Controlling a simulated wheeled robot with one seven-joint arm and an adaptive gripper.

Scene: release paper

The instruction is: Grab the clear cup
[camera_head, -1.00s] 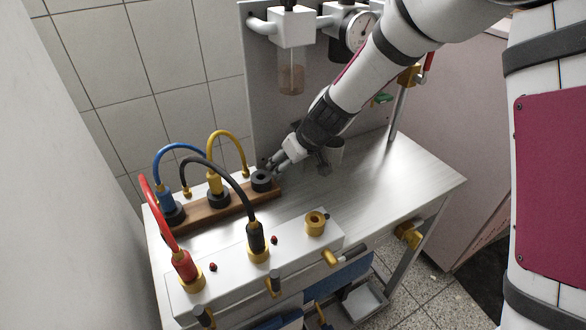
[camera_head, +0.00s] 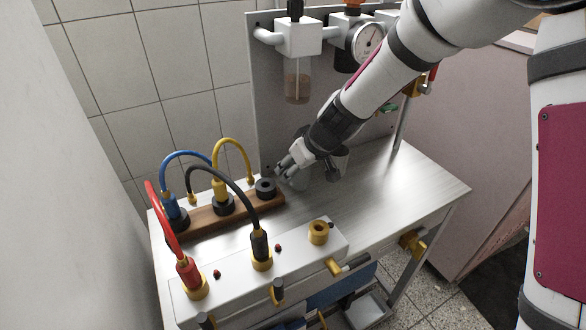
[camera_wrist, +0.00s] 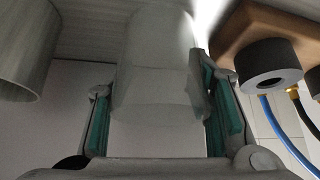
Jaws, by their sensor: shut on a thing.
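The clear cup (camera_wrist: 150,85) is a pale see-through cylinder between the two teal-padded fingers of my gripper (camera_wrist: 157,118) in the wrist view. The fingers are shut on its sides. In the head view my gripper (camera_head: 284,168) is low over the back of the metal table, just right of the wooden block's end. The cup shows only faintly there, and its base is hard to make out, so I cannot tell whether it touches the table.
A grey metal cup (camera_wrist: 22,50) stands close on the left in the wrist view. A wooden block (camera_head: 240,208) with black rings and cabled plugs lies to the left. A white box (camera_head: 300,257) is in front. The table's right side (camera_head: 410,190) is clear.

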